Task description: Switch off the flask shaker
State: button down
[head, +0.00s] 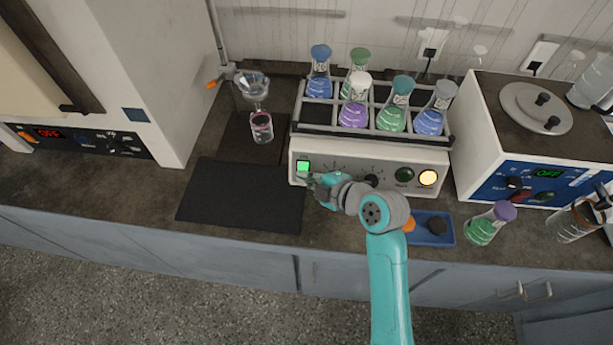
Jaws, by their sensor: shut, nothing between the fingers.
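The flask shaker (335,150) stands at the back middle of the bench, with several stoppered flasks of blue, green and purple liquid in its rack. Its front panel has a lit green switch (303,167) at the left, a dark knob near the middle, a dark green button (405,175) and a lit yellow button (428,177) at the right. My gripper (308,181) is shut and empty, right by the lower edge of the green switch. I cannot tell whether it touches the panel. My arm hides part of the panel's lower middle.
A black mat (240,195) lies left of the shaker, with a funnel and a small vessel of pink liquid (262,127) behind it. A blue tray (432,229), a green flask (489,223) and a water bath showing OFF (540,185) stand to the right. An oven is at far left.

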jog(key=shift+f, duration=0.1)
dwell(0.3)
jog(key=shift+r, duration=0.8)
